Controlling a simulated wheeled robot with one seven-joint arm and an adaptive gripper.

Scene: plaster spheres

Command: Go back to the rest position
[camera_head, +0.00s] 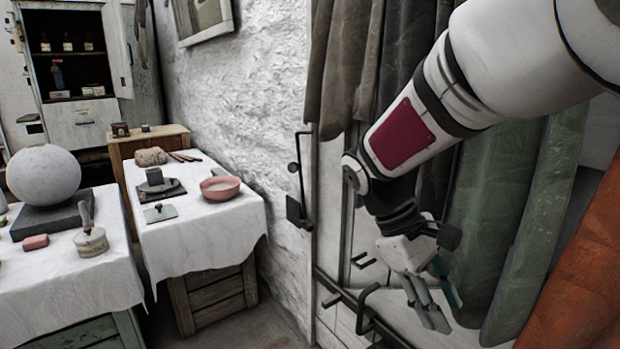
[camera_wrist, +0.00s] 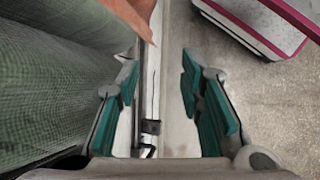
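My gripper (camera_head: 440,300) hangs at the right in the head view, below my white arm, in front of the dark and green curtains. In the wrist view my gripper (camera_wrist: 165,105) shows its two teal-padded fingers wide apart. Nothing is between them except the view of a pale ledge and the floor below. It is well to the right of the tables and holds nothing.
Green curtains (camera_head: 497,220) and an orange cloth (camera_head: 580,260) hang close to my arm. Metal hooks and a rail (camera_head: 340,290) are on the wall left of my gripper. A plaster sphere (camera_head: 44,172) and a pink bowl (camera_head: 220,187) sit on white-clothed tables at the left.

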